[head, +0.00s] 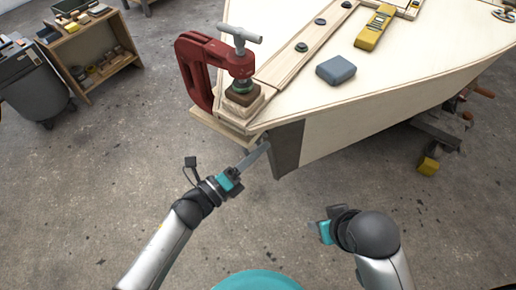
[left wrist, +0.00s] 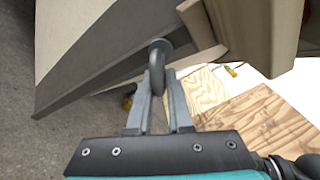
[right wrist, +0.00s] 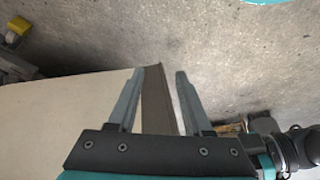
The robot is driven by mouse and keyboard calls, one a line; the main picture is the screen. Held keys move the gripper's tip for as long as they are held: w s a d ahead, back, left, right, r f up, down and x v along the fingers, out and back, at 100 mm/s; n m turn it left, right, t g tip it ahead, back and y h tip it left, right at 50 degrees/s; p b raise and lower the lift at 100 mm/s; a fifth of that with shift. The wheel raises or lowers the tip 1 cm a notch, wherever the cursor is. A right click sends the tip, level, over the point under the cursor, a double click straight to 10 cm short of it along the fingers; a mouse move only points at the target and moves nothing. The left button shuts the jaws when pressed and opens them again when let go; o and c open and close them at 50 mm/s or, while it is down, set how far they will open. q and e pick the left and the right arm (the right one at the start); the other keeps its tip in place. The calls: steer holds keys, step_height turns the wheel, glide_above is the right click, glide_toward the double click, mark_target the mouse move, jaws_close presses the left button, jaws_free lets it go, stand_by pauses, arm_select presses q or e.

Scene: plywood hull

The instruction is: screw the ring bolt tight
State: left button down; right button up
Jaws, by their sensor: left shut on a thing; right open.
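The ring bolt (left wrist: 158,60) is a grey metal ring set at the dark edge strip of the hull's bow, seen in the left wrist view. The left gripper (left wrist: 160,90) is shut on the ring, with a finger on either side of it. In the head view the left gripper (head: 262,150) reaches the dark bow strip (head: 286,148), and the ring is hidden there. The right gripper (right wrist: 155,78) is open and empty. In the right wrist view its fingers point toward the pale hull side and the dark strip. In the head view it is low, apart from the hull.
The plywood hull (head: 400,75) fills the upper right. A red clamp (head: 197,70) grips wood blocks above the bow. A shelf (head: 88,55) stands at upper left. The floor before the hull is clear.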

arm_select(q)
steer(key=shift+r+m, duration=0.15)
steer(key=shift+m, duration=0.65)
steer(key=shift+m+y, duration=0.3)
steer(key=shift+y, duration=0.1)
steer(key=shift+w+f+m+t+y+b, duration=0.1)
steer(key=shift+f+m+t+y+b, duration=0.25)
steer(key=shift+m+t+y+b, duration=0.45)
steer(key=shift+m+g, duration=0.4)
steer(key=shift+m, duration=0.1)
steer(key=shift+w+a+f+m+t+y+b, duration=0.15)
steer(key=shift+m+t+y+b, duration=0.2)
steer(key=shift+m+b, duration=0.65)
steer(key=shift+a+f+m+t+y+b, duration=0.15)
steer(key=shift+m+t+y+b, duration=0.25)
steer(key=shift+m+b, duration=0.6)
steer(key=shift+w+a+f+m+t+y+b, duration=0.15)
steer(key=shift+m+t+y+b, duration=0.2)
steer(key=shift+m+b, duration=0.6)
arm_select(e)
steer(key=w+a+r+t+y, duration=0.2)
steer(key=a+t, duration=0.3)
steer(key=w+a+r+t+y, duration=0.3)
steer(key=a+t, duration=0.3)
steer(key=shift+y, duration=0.3)
arm_select(q)
steer(key=shift+d, duration=0.1)
